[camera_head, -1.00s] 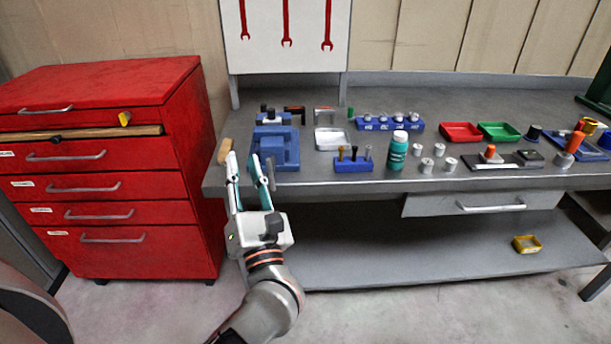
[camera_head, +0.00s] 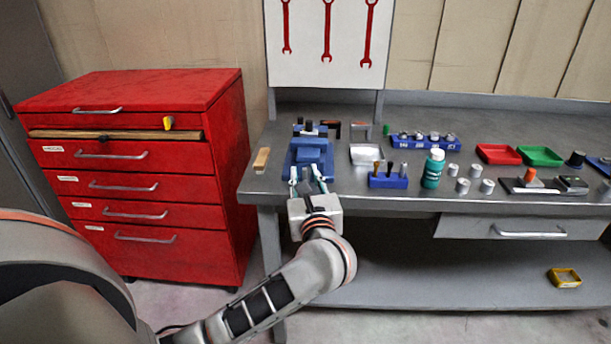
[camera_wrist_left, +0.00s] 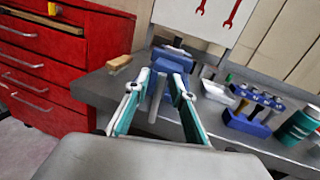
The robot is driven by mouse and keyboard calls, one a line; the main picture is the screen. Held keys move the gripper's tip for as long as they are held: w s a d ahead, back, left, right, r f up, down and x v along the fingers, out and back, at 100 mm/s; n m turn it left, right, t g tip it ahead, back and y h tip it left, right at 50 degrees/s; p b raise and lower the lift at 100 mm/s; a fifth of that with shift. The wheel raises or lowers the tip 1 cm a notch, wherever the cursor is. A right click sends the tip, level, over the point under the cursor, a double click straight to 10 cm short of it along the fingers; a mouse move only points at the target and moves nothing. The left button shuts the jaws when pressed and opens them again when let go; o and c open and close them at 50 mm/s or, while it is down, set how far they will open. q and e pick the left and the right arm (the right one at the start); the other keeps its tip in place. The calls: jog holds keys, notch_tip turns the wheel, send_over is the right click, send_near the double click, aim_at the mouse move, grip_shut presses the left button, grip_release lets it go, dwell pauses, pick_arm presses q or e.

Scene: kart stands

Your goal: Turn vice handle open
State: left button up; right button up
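The blue vice (camera_head: 309,152) stands on the grey workbench near its left front corner. It also shows in the left wrist view (camera_wrist_left: 172,60), beyond the fingers. A grey vice handle bar (camera_wrist_left: 156,100) hangs down at the front of the vice and shows between my fingers. My left gripper (camera_head: 307,178) is at the front of the vice, at the bench edge. Its fingers are apart, one on each side of the handle, in the left wrist view (camera_wrist_left: 161,78). I cannot tell whether either finger touches the handle. My right gripper is out of view.
A wooden block (camera_head: 262,160) lies left of the vice. A red drawer cabinet (camera_head: 135,180) stands left of the workbench (camera_head: 262,191).

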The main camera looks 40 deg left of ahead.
pick_arm(q)
jog(key=shift+w+a, duration=0.1)
jog(key=shift+a, duration=0.05)
jog(key=shift+c, duration=0.5)
grip_shut()
